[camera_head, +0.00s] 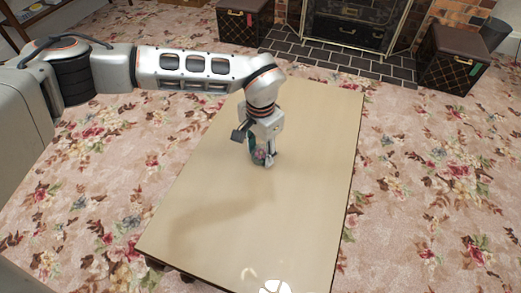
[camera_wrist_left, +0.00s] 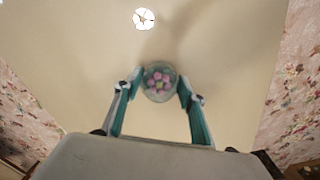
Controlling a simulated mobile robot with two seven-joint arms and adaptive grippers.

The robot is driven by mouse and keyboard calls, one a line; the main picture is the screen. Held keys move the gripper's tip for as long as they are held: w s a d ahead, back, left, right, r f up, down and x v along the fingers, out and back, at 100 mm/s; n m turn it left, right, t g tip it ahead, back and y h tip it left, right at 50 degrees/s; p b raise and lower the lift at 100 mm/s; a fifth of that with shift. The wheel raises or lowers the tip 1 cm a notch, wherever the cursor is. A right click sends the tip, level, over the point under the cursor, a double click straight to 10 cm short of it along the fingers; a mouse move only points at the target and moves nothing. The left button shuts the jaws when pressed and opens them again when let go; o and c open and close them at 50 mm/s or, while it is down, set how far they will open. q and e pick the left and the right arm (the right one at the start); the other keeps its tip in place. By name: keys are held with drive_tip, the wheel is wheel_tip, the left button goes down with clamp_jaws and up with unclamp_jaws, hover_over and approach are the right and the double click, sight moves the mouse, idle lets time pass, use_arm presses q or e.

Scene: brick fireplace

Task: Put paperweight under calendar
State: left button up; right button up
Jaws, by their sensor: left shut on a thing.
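The paperweight (camera_wrist_left: 159,82) is a round clear glass piece with pink and green shapes inside. In the left wrist view it sits between the two teal fingers of my left gripper (camera_wrist_left: 159,87), which is shut on it. In the head view the gripper (camera_head: 263,157) points down over the table, and the paperweight (camera_head: 260,154) shows partly behind its fingers. I cannot tell whether the paperweight touches the tabletop. No calendar is visible in either view. My right gripper is not in view.
The pale table (camera_head: 235,220) is otherwise bare, with a bright white patch, seemingly a reflection, at its near edge. Floral carpet surrounds it. Two dark patterned boxes (camera_head: 455,62) (camera_head: 232,22) flank the fireplace (camera_head: 350,22) behind, with a dark tiled hearth (camera_head: 335,58).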

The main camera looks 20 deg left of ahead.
use_arm(q)
drive_tip(key=o, duration=1.3)
drive_tip(key=shift+f, duration=0.1)
